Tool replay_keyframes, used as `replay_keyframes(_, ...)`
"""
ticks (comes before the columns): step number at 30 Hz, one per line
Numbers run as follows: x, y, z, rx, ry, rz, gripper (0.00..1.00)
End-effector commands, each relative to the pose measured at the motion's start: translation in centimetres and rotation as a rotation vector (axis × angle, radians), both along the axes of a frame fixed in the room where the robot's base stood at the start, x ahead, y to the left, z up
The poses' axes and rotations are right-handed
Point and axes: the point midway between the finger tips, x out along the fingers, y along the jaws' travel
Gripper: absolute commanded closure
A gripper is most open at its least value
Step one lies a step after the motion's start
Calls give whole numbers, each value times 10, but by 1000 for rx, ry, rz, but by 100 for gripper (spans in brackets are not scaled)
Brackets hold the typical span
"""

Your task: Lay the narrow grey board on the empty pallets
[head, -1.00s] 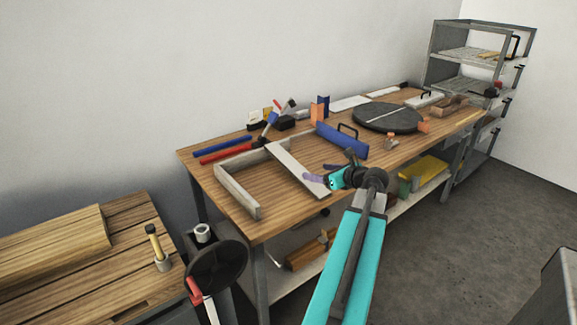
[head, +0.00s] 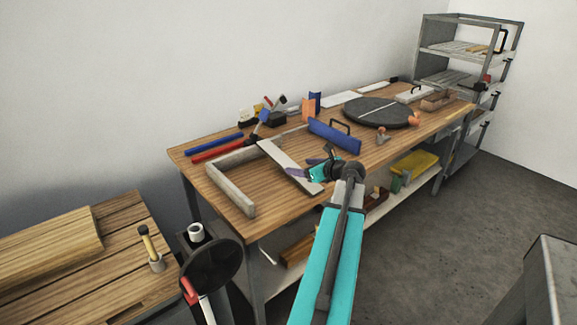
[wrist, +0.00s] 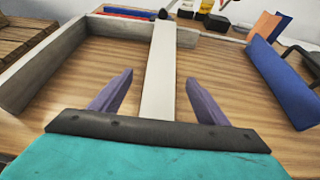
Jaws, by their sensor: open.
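The narrow grey board (head: 277,155) lies flat on the wooden bench, at the open side of a grey frame. In the wrist view the board (wrist: 160,85) runs lengthwise away from me, between my two purple fingers. My gripper (head: 309,165) is open at the board's near end; in the wrist view (wrist: 160,78) a gap shows on both sides of the board. Slatted light-grey surfaces (head: 447,79), perhaps the pallets, sit in a metal rack at the back right. The lower one looks bare; the upper one carries a small yellowish item.
The grey frame (head: 233,191) stands left of the board. A blue handled block (head: 334,137) lies close on its right, with a dark round turntable (head: 378,112) beyond. Red (head: 217,150) and blue (head: 215,145) bars lie behind.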

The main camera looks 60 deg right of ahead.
Motion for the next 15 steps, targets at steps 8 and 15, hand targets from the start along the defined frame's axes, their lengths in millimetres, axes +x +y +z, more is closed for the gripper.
replay_keyframes(8,30,-11,-13,0,0,1,31)
replay_keyframes(15,34,-12,-16,-1,0,-2,31)
